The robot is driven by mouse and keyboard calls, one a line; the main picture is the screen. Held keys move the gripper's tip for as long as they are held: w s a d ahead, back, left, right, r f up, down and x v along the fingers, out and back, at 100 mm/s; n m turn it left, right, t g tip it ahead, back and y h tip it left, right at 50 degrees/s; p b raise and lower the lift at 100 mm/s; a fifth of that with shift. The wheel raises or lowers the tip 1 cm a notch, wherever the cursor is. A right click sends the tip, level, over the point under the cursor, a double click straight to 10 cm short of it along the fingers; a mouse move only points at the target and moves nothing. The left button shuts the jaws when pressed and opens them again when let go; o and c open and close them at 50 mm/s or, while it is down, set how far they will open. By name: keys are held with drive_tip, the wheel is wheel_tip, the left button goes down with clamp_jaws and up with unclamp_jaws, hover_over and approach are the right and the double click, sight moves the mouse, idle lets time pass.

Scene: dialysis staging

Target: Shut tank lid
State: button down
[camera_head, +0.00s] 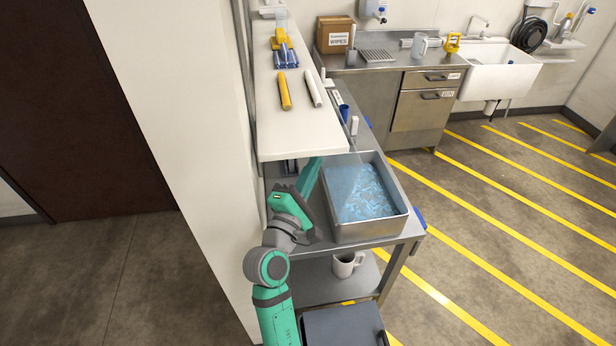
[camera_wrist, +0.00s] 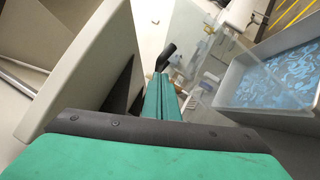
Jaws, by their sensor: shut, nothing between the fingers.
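The tank (camera_head: 372,231) is an open grey metal basin with blue, rippled liquid, standing on the metal table. It also shows at the right of the wrist view (camera_wrist: 285,40). A clear, see-through panel (camera_wrist: 212,52), seemingly the raised lid, stands tilted beside the tank in the wrist view. A dark rod (camera_wrist: 166,55), perhaps its handle, shows just beyond my fingertips. My gripper (camera_head: 311,172) is green, shut and empty, left of the tank beside the shelf edge. Contact with the lid cannot be told.
A white shelf (camera_head: 300,125) overhangs the table's left side, close to my gripper, with rods and a yellow-blue item on it. A white mug (camera_head: 345,265) sits on the lower shelf. Striped floor (camera_head: 480,240) lies open to the right.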

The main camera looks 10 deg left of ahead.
drive_tip(key=shift+x, duration=2.2)
